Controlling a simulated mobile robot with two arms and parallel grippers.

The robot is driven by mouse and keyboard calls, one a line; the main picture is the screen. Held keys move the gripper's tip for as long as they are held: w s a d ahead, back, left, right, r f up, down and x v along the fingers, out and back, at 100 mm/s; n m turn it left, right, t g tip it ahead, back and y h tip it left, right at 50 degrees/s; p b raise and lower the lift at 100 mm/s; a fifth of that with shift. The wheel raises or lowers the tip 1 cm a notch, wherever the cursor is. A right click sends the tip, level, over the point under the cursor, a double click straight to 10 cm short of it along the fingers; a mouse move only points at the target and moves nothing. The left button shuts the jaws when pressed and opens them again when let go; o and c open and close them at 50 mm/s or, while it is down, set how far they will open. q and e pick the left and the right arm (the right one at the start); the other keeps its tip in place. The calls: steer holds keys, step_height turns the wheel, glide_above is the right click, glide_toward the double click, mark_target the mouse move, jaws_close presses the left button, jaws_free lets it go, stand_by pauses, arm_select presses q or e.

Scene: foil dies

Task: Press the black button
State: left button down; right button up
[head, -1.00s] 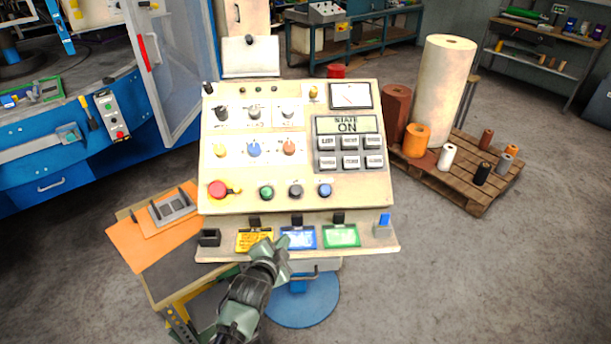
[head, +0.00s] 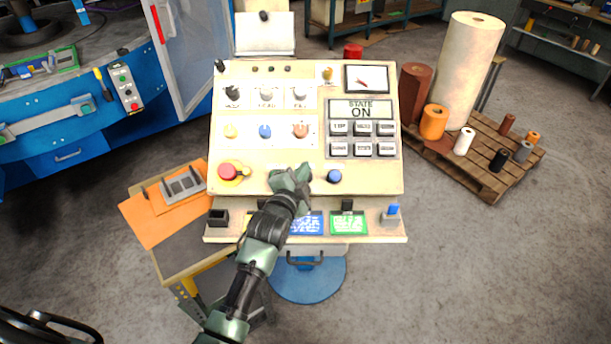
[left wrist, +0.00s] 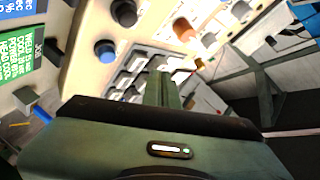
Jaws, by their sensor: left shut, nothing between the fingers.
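The control panel (head: 390,185) stands tilted in front of me with a row of round buttons along its lower part. In the head view my left gripper (head: 290,178) is shut and empty over this row, hiding the black button and the green one beside it. In the left wrist view the black button (left wrist: 124,12) shows at the top edge, next to the blue button (left wrist: 105,50). The left gripper's closed fingers (left wrist: 163,88) point at the panel; contact cannot be told. My right gripper is not in view.
The red emergency button (head: 229,172) is left of the gripper and the blue button (head: 334,176) right of it. Knobs and a grey keypad (head: 361,139) sit above. A lower ledge (head: 385,237) holds colored labels. A pallet (head: 480,185) with rolls stands at right.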

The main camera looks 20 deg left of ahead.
arm_select(q)
steer(key=w+a+f+b, duration=0.1)
steer(key=w+f+b, duration=0.3)
steer(key=f+b, duration=0.3)
steer(key=shift+w+a+b, duration=0.25)
steer(key=shift+w+b, duration=0.1)
steer(key=shift+b, duration=0.05)
steer(key=shift+w+f, duration=0.1)
steer(key=shift+f, duration=0.05)
stand_by(1.7)
steer(key=shift+w+a+f, duration=0.1)
steer(key=shift+w+f, duration=0.05)
steer(key=shift+f, duration=0.05)
steer(key=shift+w+f+b, duration=0.25)
steer(key=shift+f+b, duration=0.25)
steer(key=shift+b, duration=0.15)
stand_by(0.6)
stand_by(0.4)
steer(key=shift+s+r+p, duration=0.5)
steer(key=shift+r+p, duration=0.3)
steer(key=shift+p, duration=0.3)
steer(key=shift+r, duration=0.1)
